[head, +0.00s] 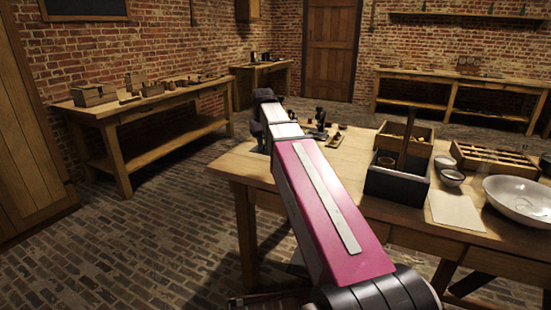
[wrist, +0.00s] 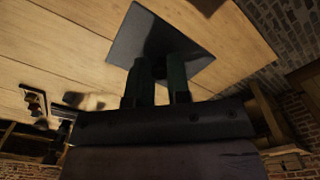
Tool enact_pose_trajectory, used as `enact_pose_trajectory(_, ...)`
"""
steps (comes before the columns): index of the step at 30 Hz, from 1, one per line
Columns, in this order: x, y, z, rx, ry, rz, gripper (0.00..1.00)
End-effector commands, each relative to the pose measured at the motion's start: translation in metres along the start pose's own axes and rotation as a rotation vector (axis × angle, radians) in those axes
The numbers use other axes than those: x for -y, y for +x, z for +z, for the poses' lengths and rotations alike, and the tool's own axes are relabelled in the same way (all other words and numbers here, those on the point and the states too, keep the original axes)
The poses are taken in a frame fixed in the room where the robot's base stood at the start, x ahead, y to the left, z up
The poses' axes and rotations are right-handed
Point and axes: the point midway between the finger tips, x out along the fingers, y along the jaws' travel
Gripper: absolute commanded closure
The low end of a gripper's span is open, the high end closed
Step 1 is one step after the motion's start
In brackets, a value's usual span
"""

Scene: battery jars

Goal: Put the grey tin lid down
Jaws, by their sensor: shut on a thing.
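The grey tin lid (wrist: 140,32) shows in the wrist view as a flat, dark grey square plate. My gripper (wrist: 162,62) has its two dark green fingers shut on it, and they cover part of the lid. Behind the lid is the light wooden table top (wrist: 55,40), near one of its edges. I cannot tell whether the lid touches the wood. In the head view my pink and white arm reaches over the left end of the table (head: 230,163); the fingers and the lid cannot be made out there.
A dark box (head: 397,185) with an upright post, a wooden tray (head: 405,140), a divided tray (head: 495,160), a small bowl (head: 452,178), a paper sheet (head: 457,211) and a large white bowl (head: 520,198) stand on the table's right side. Small dark items (head: 320,118) are near the arm.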

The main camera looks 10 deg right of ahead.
Motion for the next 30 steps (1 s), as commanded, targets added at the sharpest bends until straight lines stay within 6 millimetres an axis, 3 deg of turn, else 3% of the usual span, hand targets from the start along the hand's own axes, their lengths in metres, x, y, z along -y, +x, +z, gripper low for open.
enact_pose_trajectory(6,-0.038,0.027,-0.025,0.002,0.003,0.000,1.00)
enact_pose_trajectory(12,-0.059,0.041,-0.036,0.000,0.001,0.000,1.00)
enact_pose_trajectory(17,-0.063,0.047,-0.038,0.000,0.000,0.000,1.00)
enact_pose_trajectory(25,-0.062,0.078,-0.037,0.002,0.000,0.000,1.00)
enact_pose_trajectory(30,-0.062,0.084,-0.037,-0.001,0.000,0.000,1.00)
